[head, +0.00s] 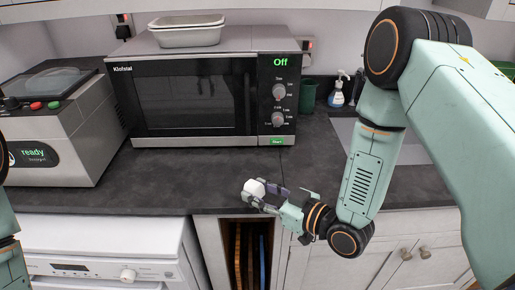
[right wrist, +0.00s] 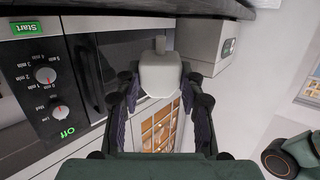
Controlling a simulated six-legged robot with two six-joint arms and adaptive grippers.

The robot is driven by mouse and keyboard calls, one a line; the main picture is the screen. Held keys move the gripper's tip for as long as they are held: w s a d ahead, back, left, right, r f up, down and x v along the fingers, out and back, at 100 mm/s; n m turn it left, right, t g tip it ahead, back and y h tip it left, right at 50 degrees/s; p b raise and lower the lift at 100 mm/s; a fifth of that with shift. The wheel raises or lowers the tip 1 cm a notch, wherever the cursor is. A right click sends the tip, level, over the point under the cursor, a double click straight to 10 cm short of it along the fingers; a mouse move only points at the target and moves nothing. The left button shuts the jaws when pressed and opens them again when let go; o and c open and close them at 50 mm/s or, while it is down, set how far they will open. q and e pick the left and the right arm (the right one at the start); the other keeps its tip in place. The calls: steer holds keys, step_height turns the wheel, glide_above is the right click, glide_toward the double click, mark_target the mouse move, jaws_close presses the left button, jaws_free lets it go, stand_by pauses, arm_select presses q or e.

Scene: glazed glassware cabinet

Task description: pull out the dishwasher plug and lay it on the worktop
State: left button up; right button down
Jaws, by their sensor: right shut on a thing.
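The white plug (head: 254,188) is between the fingers of my right gripper (head: 264,195), over the front part of the dark worktop (head: 165,180), in front of the microwave. I cannot tell whether the plug touches the worktop. In the right wrist view the blocky plug (right wrist: 160,75) sits between both dark fingers (right wrist: 160,100), with a narrow grey piece sticking out at its far end. The gripper is shut on it. A white appliance front (head: 110,265), likely the dishwasher, is under the worktop at left. My left gripper is out of view.
A grey machine (head: 60,125) is at left. A socket with a red light (head: 306,45), a green cup (head: 308,96) and a soap bottle (head: 337,95) are at back right. The worktop between is clear.

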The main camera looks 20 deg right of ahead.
mark_target(256, 185)
steer(key=shift+m+h, duration=0.3)
steer(key=shift+h, duration=0.2)
steer(key=w+r+p, duration=0.3)
steer(key=shift+w+a+r+p, duration=0.15)
steer(key=shift+w+r+p, duration=0.15)
steer(key=shift+p, duration=0.1)
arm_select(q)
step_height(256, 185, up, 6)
arm_select(e)
steer(key=shift+w+d+f+m+h, duration=0.25)
steer(key=shift+w+f+h, duration=0.15)
steer(key=shift+w+f, duration=0.15)
steer(key=shift+w+d+f+m+h, duration=0.15)
steer(key=shift+w+d+f+h, duration=0.1)
steer(key=shift+w+f+h, duration=0.25)
steer(key=shift+s+d+f+b, duration=0.15)
steer(key=shift+f+b, duration=1)
steer(key=shift+b, duration=0.05)
steer(key=shift+f+b, duration=0.9)
steer(key=shift+f, duration=0.25)
arm_select(q)
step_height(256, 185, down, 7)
steer(key=b, duration=0.1)
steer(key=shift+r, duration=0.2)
arm_select(e)
steer(key=shift+f, duration=0.95)
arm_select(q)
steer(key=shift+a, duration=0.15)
